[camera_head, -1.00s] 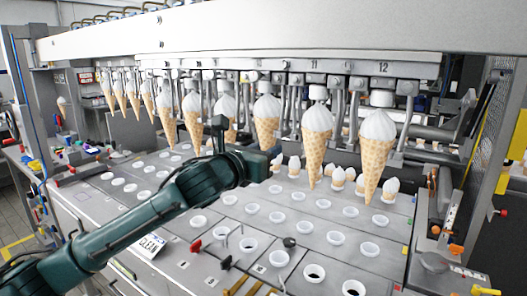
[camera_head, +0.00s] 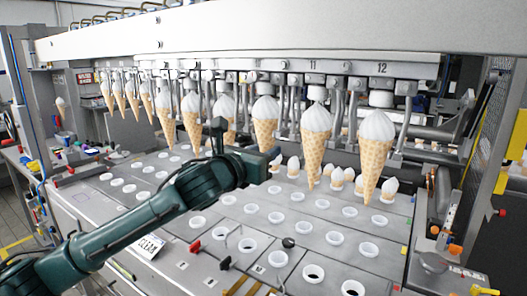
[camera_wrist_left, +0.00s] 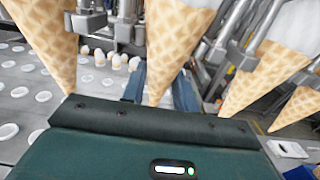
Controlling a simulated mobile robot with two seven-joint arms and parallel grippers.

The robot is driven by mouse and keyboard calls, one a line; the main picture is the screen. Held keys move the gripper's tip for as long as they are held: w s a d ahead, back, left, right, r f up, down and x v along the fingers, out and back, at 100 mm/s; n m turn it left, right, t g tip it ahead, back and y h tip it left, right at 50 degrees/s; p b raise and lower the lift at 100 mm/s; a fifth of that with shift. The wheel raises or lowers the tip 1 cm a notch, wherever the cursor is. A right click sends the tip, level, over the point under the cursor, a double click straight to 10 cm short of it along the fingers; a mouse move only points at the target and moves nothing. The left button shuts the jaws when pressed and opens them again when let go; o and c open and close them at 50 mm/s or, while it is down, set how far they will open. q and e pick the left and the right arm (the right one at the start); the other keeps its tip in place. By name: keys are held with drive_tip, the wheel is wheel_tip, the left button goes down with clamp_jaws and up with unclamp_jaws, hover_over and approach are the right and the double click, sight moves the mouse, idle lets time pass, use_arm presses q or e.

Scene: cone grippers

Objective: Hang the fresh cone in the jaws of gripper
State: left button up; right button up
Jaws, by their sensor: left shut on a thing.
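My left gripper (camera_head: 226,142) is raised beside the row of hanging cones, with its far finger partly hidden. In the left wrist view, its two fingers stand on either side of a waffle cone (camera_wrist_left: 172,45), and it is shut on this cone near its lower part. In the head view, a cone with a white top (camera_head: 224,107) stands upright behind the gripper, its lower part hidden. This seems to be the held cone. Its top is close under the overhead machine grippers (camera_head: 316,93); I cannot tell whether those jaws touch it. My right gripper is not in view.
More cones hang in the row, including one under number 12 (camera_head: 375,150) and one under number 11 (camera_head: 315,135). Neighbouring cones are close on both sides. Below is a grey deck (camera_head: 305,240) with white ring holders and small white-topped cones (camera_head: 337,177).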

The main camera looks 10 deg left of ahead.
use_arm(q)
drive_tip(key=shift+f, duration=0.25)
idle(0.4)
drive_tip(key=o, duration=0.8)
drive_tip(key=shift+o, duration=0.5)
drive_tip(key=shift+o, duration=1.1)
drive_tip(key=shift+s, duration=0.1)
drive_tip(key=v, duration=0.9)
